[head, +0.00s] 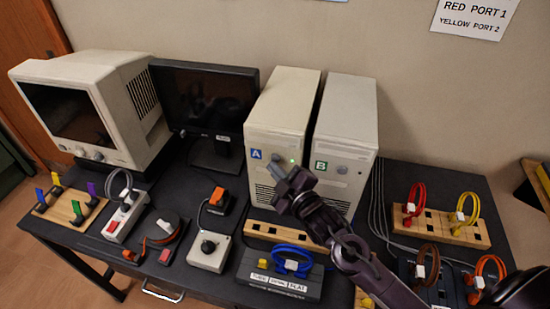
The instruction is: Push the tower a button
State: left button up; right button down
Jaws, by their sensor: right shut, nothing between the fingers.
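Tower A (278,112) is a beige computer case on the table with a blue "A" label (256,154). A small green light shows on its front near the tip of my right gripper. My right gripper (283,172) is shut and empty, in front of the lower front of tower A. It covers part of that front, including the area where a button may be. I cannot tell whether its tips touch the case. Tower B (343,120), with a green "B" label (321,165), stands just to the right. My left gripper is not in view.
A CRT monitor (90,105) and a flat black screen (205,95) stand at the left. A power strip (125,215), a joystick box (209,250) and a black box with blue cable (280,277) lie in front. Wooden port blocks (440,228) with cables are at the right.

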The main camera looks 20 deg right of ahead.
jog(key=s+a+p, duration=0.2)
jog(key=s+a, duration=0.1)
jog(key=s, duration=0.2)
jog(key=shift+a, duration=0.2)
dwell(0.5)
jog(key=shift+s+f, duration=0.1)
